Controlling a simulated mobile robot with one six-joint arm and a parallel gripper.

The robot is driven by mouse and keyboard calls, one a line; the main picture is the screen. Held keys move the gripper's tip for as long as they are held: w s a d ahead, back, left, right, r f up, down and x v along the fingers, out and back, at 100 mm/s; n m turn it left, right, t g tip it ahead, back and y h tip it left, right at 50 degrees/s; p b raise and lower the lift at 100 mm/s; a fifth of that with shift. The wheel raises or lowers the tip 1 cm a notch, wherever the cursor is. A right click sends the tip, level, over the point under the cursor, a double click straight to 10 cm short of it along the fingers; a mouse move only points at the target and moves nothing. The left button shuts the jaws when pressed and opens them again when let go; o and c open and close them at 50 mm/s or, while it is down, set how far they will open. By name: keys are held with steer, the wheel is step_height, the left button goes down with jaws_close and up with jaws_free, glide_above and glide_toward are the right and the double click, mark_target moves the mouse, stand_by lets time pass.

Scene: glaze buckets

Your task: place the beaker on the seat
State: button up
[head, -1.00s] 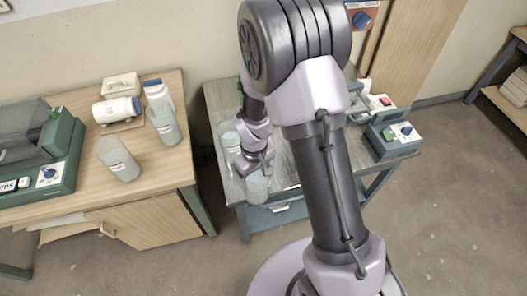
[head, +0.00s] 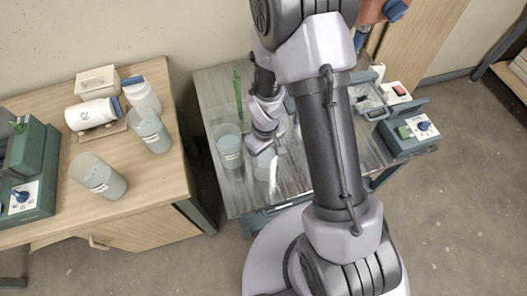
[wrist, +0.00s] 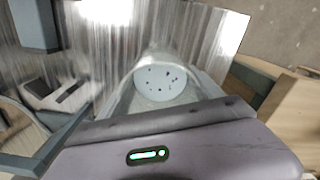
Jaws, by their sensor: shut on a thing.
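My gripper (head: 264,143) is shut on a clear beaker (head: 265,165), held over the left part of a grey metal cart (head: 222,85). In the wrist view the beaker (wrist: 162,82) shows from above, with pale, dark-speckled contents. The gripper body with a green light is below it there. I cannot tell from the head view whether the beaker touches the cart top. A second, labelled beaker (head: 228,150) stands on the cart just left of the held one. I cannot make out a seat with certainty; my arm hides the middle of the cart.
A grey-green device (head: 405,125) with a blue knob stands at the cart's right end. A green upright item (head: 237,92) is at the back left. The wooden table (head: 135,185) on the left holds white bottles (head: 95,115), two beakers (head: 98,175) and another device (head: 30,175).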

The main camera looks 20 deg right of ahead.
steer(key=shift+s+d, duration=0.1)
steer(key=shift+s, duration=0.05)
steer(key=o, duration=2.1)
